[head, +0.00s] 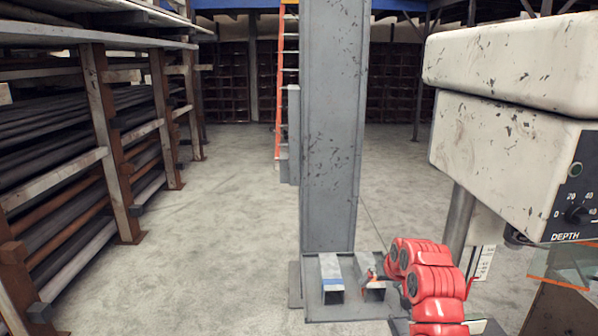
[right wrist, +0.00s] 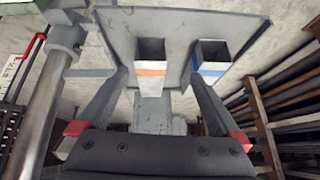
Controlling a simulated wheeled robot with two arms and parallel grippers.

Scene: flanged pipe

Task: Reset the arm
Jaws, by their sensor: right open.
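My right arm (head: 425,280) is the red one in the head view, bent low at the lower right beside the steel column. My right gripper (right wrist: 157,78) is open in the right wrist view, with its two dark fingers spread and nothing between them. Beyond the fingertips are two square, open-topped holders on a metal plate. One holder has an orange stripe (right wrist: 150,69) and the other a blue stripe (right wrist: 210,70). Both look empty. In the head view, my arm partly covers the orange-striped holder. My left gripper is not in view. No flanged pipe can be made out.
A grey steel column (head: 333,130) stands in the middle on a base plate (head: 350,312). A worn white machine with a DEPTH dial (head: 500,150) stands close on the right. Pipe racks (head: 110,150) line the left. The concrete floor (head: 220,220) between is clear.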

